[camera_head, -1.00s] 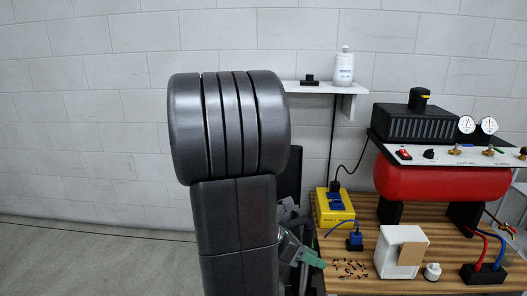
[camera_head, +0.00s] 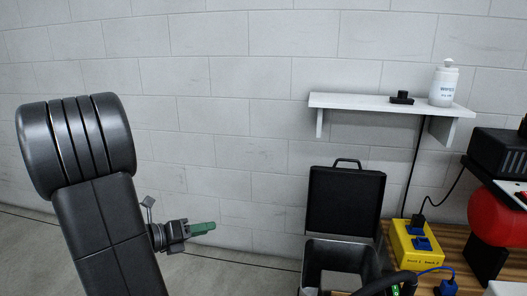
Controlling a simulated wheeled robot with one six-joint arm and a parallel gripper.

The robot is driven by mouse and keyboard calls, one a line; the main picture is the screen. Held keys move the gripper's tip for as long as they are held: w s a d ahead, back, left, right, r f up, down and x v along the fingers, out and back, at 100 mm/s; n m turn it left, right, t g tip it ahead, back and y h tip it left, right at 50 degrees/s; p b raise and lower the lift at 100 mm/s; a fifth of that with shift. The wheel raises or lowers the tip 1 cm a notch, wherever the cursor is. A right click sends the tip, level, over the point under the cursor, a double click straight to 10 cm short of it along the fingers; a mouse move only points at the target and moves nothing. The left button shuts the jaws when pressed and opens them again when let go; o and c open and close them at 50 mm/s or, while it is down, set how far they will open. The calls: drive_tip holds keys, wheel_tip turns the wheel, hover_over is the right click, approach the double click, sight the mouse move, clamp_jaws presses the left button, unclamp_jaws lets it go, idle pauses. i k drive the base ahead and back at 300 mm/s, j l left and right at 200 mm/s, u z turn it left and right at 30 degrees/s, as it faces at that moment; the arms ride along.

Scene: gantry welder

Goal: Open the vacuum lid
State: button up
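The vacuum (camera_head: 309,268) stands on the floor at the lower middle, left of the workbench, partly cut off by the bottom edge. Its black lid (camera_head: 345,205), with a handle on its top edge, stands upright at the back. The pale inside of the body shows below it, so the lid is open. My gripper (camera_head: 205,227), with green fingers, is left of the vacuum and apart from the lid. The fingers overlap in this view, so their gap cannot be told.
A dark hose (camera_head: 383,284) curves at the vacuum's right. A yellow socket box (camera_head: 402,245) sits on the wooden workbench (camera_head: 457,240). A white wall shelf (camera_head: 375,106) holds a white bottle (camera_head: 443,85) and a small black item. Space between my gripper and the vacuum looks clear.

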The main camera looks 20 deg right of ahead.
sight(343, 202)
drive_tip(key=i+j+u, duration=0.15)
drive_tip(key=i, duration=0.35)
drive_tip(key=i+j+u, duration=0.2)
drive_tip(key=i, duration=0.3)
drive_tip(key=i+z, duration=0.3)
drive_tip(key=z, duration=0.15)
drive_tip(key=i+z, duration=0.45)
drive_tip(key=i+j+z, duration=0.15)
drive_tip(key=z, duration=0.35)
drive_tip(key=i+l+z, duration=0.2)
drive_tip(key=z, duration=0.15)
drive_tip(key=i+l+z, duration=0.1)
drive_tip(key=i+z, duration=0.65)
drive_tip(key=i+l, duration=0.15)
drive_tip(key=i+z, duration=0.05)
drive_tip(key=i, duration=0.05)
